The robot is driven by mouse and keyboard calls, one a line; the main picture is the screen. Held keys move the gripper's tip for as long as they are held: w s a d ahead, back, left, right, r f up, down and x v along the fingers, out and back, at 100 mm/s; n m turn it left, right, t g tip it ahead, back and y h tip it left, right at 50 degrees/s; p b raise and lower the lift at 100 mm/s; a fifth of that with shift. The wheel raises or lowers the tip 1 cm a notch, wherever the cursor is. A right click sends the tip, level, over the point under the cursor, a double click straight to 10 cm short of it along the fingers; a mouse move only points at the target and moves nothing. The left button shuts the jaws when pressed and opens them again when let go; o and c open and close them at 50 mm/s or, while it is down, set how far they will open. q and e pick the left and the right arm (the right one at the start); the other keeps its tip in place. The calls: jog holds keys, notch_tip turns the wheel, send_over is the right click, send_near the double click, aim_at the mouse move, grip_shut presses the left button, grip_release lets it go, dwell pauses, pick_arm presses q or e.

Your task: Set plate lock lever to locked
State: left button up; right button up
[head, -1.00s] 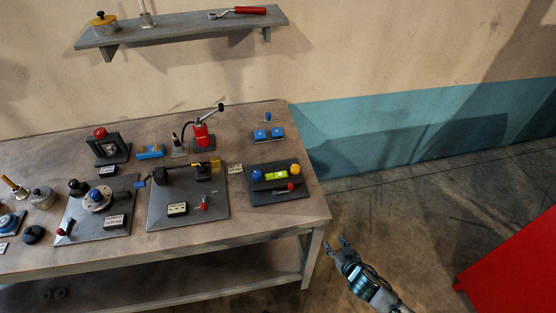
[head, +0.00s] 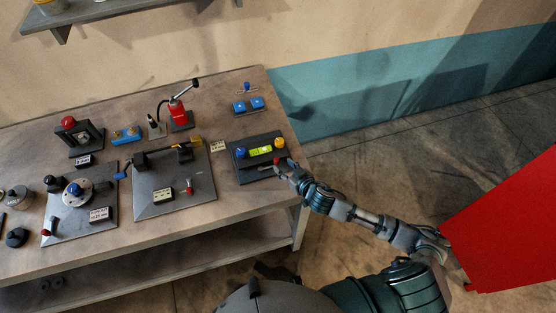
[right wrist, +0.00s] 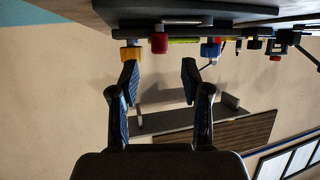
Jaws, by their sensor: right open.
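Three plates on the bench carry small red-tipped levers; I cannot tell from labels which is the plate lock lever. The right dark plate (head: 246,176) has a red lever (head: 276,161) at its front, with a blue knob (head: 240,153), a green display (head: 260,150) and a yellow knob (head: 279,143) behind. The middle plate has a red lever (head: 188,187), the left plate another (head: 47,232). My right gripper (head: 281,169) is open and empty at the right plate's front edge, close to its lever. In the right wrist view the red tip (right wrist: 159,42) lies beyond the open fingers (right wrist: 159,75). My left gripper is out of view.
The bench (head: 225,205) holds a red hand-pump-like device (head: 178,115), a blue two-part block (head: 248,105) and a dark frame with a red knob (head: 68,122). A shelf (head: 110,20) is on the wall. A large red panel (head: 505,225) stands at the right.

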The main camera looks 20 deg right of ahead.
aim_at(278, 161)
jog(key=x, duration=0.5)
jog(key=shift+d, duration=0.1)
grip_shut()
